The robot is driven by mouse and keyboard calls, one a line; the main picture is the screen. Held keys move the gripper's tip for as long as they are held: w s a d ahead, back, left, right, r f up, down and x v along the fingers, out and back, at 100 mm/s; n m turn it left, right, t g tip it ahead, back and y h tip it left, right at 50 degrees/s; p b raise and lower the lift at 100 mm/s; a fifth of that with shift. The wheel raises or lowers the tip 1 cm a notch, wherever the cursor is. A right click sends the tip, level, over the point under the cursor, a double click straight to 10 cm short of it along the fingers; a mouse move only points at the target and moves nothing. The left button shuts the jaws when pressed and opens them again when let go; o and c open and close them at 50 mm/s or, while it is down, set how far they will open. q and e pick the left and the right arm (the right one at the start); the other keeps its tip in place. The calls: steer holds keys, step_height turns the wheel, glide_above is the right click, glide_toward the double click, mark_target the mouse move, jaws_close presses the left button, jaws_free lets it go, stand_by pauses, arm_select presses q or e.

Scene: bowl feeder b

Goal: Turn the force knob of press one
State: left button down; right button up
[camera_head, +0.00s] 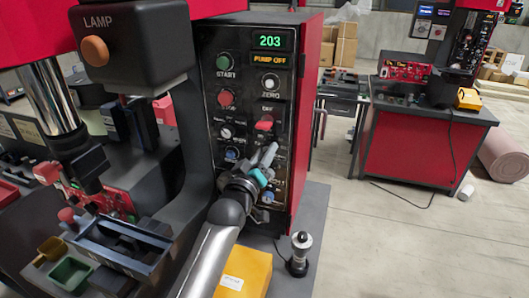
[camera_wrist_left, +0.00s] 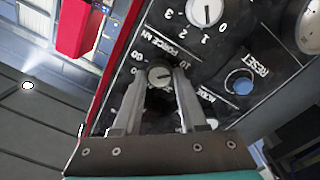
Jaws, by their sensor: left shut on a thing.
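The force knob (camera_wrist_left: 160,75) is a small round dial marked FORCE kN on the black panel of the press in front of me. Its scale numbers show around it in the left wrist view. My left gripper (camera_wrist_left: 161,80) is shut on this knob, one finger on each side. In the head view my left gripper (camera_head: 269,156) reaches the lower right part of the control panel (camera_head: 246,75) and hides the knob there. The panel's display (camera_head: 270,41) reads 203, with PUMP OFF below it. My right gripper is not in view.
Close to the gripper are a blue reset button (camera_wrist_left: 239,83) and another numbered knob (camera_wrist_left: 205,10). A yellow box (camera_head: 244,272) and a dark cylindrical device (camera_head: 299,255) stand below the panel. A second red workstation (camera_head: 420,150) is at the right, with open floor between.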

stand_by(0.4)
arm_select(q)
steer(key=shift+c, duration=2.2)
jaws_free()
steer(key=shift+s, duration=0.1)
steer(key=v, duration=1.5)
